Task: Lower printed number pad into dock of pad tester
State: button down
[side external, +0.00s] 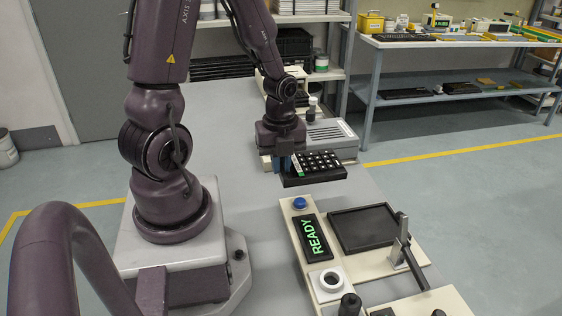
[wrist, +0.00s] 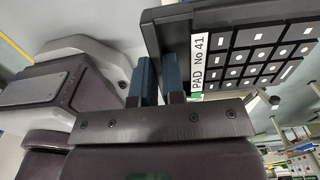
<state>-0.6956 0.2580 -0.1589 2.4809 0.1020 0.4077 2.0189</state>
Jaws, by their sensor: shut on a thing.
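The number pad (side external: 319,166) is black with white key markings and hangs in the air above the table. In the wrist view the pad (wrist: 240,60) carries a label reading "PAD No 41". My gripper (side external: 284,164) is shut on the pad's left edge; its blue fingers (wrist: 160,85) also show in the wrist view. The pad tester (side external: 290,220) is a cream unit with a lit green "READY" display (side external: 315,238). Its dock (side external: 369,227) is a dark, shallow, empty rectangular recess, to the right of and nearer the camera than the pad, which is apart from it.
A lever arm (side external: 408,250) stands upright at the dock's right side. A blue button (side external: 299,203) and a white ring (side external: 331,280) sit on the tester. A grey machine (side external: 331,138) stands behind the pad. The grey table left of the tester is clear.

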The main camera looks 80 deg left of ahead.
aim_at(319, 172)
jog(key=w+d, duration=0.1)
jog(key=w, duration=0.1)
jog(key=w+d, duration=0.1)
jog(key=w, duration=0.1)
jog(key=w+d+f, duration=0.1)
jog(key=w+d, duration=0.1)
jog(key=w, duration=0.1)
jog(key=shift+w+f, duration=0.1)
jog(key=w+d+f, duration=0.1)
jog(key=w+d, duration=0.4)
jog(key=shift+s+d+f, duration=0.1)
jog(key=shift+f, duration=3.45)
jog(key=shift+f, duration=0.95)
jog(key=c, duration=1.1)
grip_release()
